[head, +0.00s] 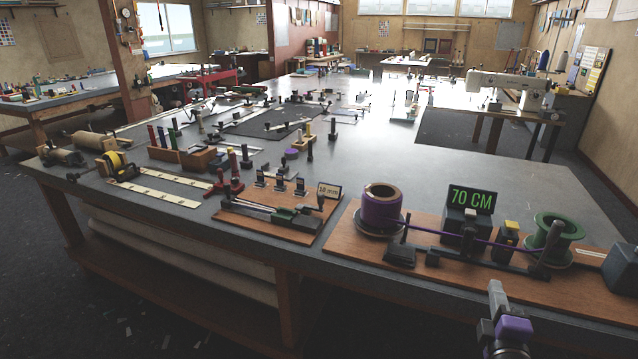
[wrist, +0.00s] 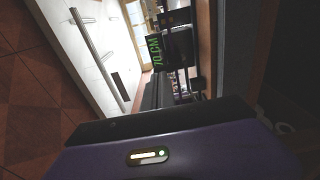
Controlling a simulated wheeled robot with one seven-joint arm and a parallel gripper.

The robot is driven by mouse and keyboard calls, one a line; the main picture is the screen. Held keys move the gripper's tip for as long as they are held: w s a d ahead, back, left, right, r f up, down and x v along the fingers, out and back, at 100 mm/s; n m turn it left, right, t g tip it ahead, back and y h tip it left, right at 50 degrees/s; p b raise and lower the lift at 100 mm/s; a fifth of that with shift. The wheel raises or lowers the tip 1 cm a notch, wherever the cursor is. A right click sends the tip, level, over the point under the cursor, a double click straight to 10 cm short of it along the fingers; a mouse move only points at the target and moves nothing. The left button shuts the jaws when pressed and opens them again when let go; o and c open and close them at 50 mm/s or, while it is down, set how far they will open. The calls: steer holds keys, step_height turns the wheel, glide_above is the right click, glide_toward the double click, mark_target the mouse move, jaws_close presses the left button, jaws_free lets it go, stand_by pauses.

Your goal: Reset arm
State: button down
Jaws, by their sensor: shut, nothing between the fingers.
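My gripper (head: 496,292) shows at the bottom right of the head view, in front of the bench's front edge and below the winding board. It is shut and empty, and apart from everything on the bench. Its purple and black housing (wrist: 165,150) fills the bottom of the wrist view, with a small lit indicator on it. The green "70 CM" display (head: 471,199) stands on the winding board (head: 345,237); it also shows, turned on its side, in the wrist view (wrist: 157,50).
The purple spool (head: 381,207) and green spool (head: 557,231) stand on the winding board, with purple cord between them. A "10 mm" fixture board (head: 264,222) is to the left. The grey bench (head: 480,172) has clear surface behind the board. Dark floor lies in front.

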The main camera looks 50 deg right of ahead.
steer(key=w+a+m+t+y, duration=0.1)
steer(key=w+a+t+y, duration=0.25)
steer(key=a, duration=0.25)
steer(key=w+a+f+m+t+y, duration=0.1)
steer(key=w+a+t+y, duration=0.1)
steer(key=w+a, duration=0.35)
steer(key=w+a+m+t+y, duration=0.1)
steer(key=w+a+t+y, duration=0.15)
steer(key=a, duration=0.55)
steer(key=s+a+y, duration=0.4)
steer(key=a, duration=0.6)
steer(key=s+a+f+t+y, duration=0.1)
steer(key=s+a+y, duration=0.2)
steer(key=a, duration=0.7)
steer(key=shift+s+a+f+m+y, duration=0.15)
steer(key=shift+s+m+y, duration=0.25)
steer(key=shift+y, duration=0.6)
